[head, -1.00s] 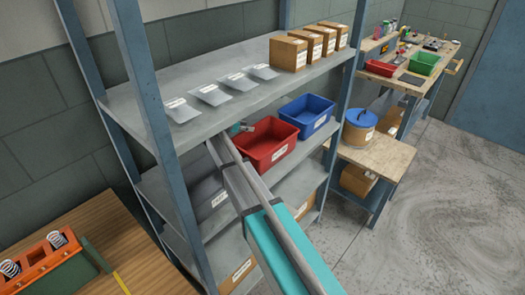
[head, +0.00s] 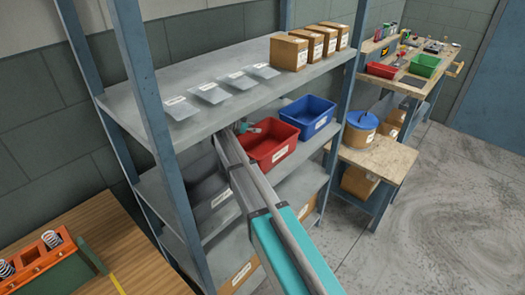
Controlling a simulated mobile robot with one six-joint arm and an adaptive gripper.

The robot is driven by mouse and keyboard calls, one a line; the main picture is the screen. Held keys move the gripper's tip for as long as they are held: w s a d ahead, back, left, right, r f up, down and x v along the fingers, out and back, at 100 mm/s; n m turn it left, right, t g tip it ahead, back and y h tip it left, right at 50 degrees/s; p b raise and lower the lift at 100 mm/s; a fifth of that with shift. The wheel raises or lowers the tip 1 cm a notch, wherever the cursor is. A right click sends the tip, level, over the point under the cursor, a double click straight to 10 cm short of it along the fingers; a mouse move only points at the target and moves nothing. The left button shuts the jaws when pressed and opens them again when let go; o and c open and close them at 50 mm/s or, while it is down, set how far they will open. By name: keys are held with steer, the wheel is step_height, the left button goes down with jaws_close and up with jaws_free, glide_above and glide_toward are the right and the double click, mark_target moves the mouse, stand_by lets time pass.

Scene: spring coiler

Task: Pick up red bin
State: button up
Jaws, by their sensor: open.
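A red bin (head: 271,145) with a white label on its front stands on the middle shelf level, left of a blue bin (head: 310,116). My arm reaches in under the upper shelf from the front. My gripper (head: 254,128) shows small at the bin's back left corner, by the rim. It is open, and the bin rests on the shelf. The fingertips are small and partly hidden, so I cannot tell whether they touch the rim. Another red bin (head: 381,70) sits on the far workbench.
The upper shelf (head: 225,90) above my arm holds flat bags and several cardboard boxes (head: 289,53). A blue post (head: 160,130) stands left of my arm. A blue-lidded tub (head: 359,131) stands on a low table to the right. The floor at right is clear.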

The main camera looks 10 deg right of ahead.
jaws_close()
stand_by(0.5)
step_height(320, 180, up, 3)
steer(key=p, duration=0.3)
steer(key=shift+r, duration=0.1)
steer(key=s+d, duration=1)
steer(key=s, duration=0.4)
steer(key=shift+s+d+r, duration=0.15)
steer(key=shift+s+d, duration=0.15)
